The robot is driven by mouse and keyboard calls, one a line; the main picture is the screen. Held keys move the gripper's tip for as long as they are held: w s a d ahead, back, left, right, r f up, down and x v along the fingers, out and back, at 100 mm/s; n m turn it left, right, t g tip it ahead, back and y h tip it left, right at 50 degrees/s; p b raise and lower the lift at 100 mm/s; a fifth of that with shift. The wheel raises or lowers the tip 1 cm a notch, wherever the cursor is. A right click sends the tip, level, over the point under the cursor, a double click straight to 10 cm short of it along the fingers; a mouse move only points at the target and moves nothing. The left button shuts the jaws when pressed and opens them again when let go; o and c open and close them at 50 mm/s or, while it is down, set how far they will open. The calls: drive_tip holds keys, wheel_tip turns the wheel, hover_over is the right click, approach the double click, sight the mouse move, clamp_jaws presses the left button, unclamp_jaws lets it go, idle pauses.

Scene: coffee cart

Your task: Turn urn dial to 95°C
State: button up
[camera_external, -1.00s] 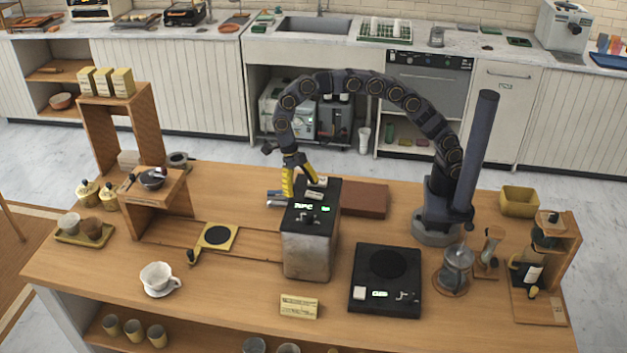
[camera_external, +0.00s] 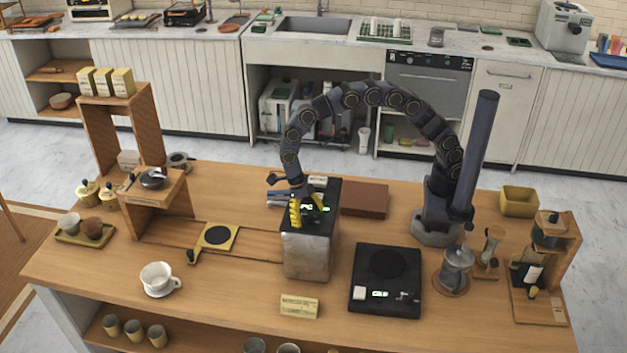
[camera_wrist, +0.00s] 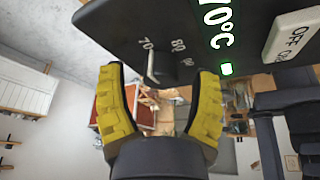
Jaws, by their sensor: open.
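The urn (camera_external: 308,258) is a grey metal box with a dark top, standing on the wooden counter. Its black panel (camera_wrist: 120,28) fills the top of the wrist view. The dial (camera_wrist: 160,72) sits on this panel below printed marks, of which 70 and 80 are legible, with a pale pointer line near 70 to 80. The green display (camera_wrist: 217,28) appears to read 70°C, partly cut off at the top. My gripper (camera_wrist: 160,78) is open, its yellow fingers on either side of the dial. In the external view my gripper (camera_external: 303,219) is at the urn's top; finger contact cannot be told.
A pale OFF button (camera_wrist: 293,38) is beside the display. A black scale (camera_external: 386,285) stands right of the urn, and a brown flat box (camera_external: 364,199) lies behind it. A yellow-edged pad (camera_external: 218,237) is to the left. A small card (camera_external: 299,306) stands in front.

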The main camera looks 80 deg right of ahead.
drive_tip(key=shift+c, duration=0.3)
clamp_jaws()
